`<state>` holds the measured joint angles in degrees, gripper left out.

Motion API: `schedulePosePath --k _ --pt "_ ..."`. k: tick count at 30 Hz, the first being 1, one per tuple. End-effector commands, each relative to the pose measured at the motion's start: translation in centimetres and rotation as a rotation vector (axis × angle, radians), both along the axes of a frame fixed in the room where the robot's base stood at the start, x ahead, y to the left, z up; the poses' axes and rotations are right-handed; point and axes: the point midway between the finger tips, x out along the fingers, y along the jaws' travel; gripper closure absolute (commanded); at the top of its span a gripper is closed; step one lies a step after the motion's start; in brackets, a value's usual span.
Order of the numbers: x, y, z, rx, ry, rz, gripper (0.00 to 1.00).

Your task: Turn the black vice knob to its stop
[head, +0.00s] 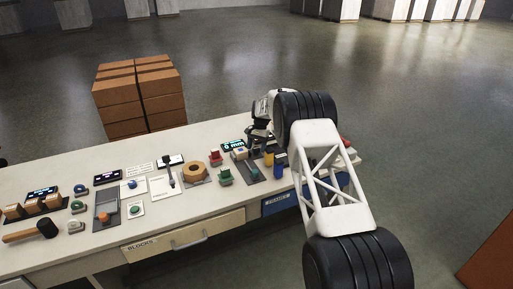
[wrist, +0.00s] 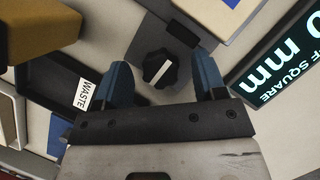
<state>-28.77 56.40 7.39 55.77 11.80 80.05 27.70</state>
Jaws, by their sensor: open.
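The black vice knob (wrist: 160,69) has a lobed rim and a white pointer line, which slants across its face in the wrist view. A dark grey part (wrist: 172,22) lies just beyond it. My gripper (wrist: 162,68) is open, with one blue finger on each side of the knob. Gaps show between the fingers and the knob, so they appear apart from it. In the head view my gripper (head: 259,136) is over the right part of the workbench, and I cannot make out the knob there.
A display (wrist: 285,60) reading "0 mm" stands right of the knob. A dark tray labelled WASTE (wrist: 48,88) and a yellow-brown block (wrist: 40,30) are at left. In the head view, an orange-brown nut-shaped piece (head: 195,172) and several small fixtures crowd the workbench (head: 60,180).

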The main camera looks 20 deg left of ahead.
Motion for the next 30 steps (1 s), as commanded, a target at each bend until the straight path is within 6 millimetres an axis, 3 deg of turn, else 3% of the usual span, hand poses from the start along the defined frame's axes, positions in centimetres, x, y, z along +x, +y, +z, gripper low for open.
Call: schedulePosePath --k 8,21,30 --pt "0.6 0.0 1.4 0.001 -0.001 0.000 0.36" --pt "2.6 -0.1 6.2 0.000 -0.001 0.000 0.36" --pt "3.0 -0.2 7.2 0.000 0.000 0.000 0.36"
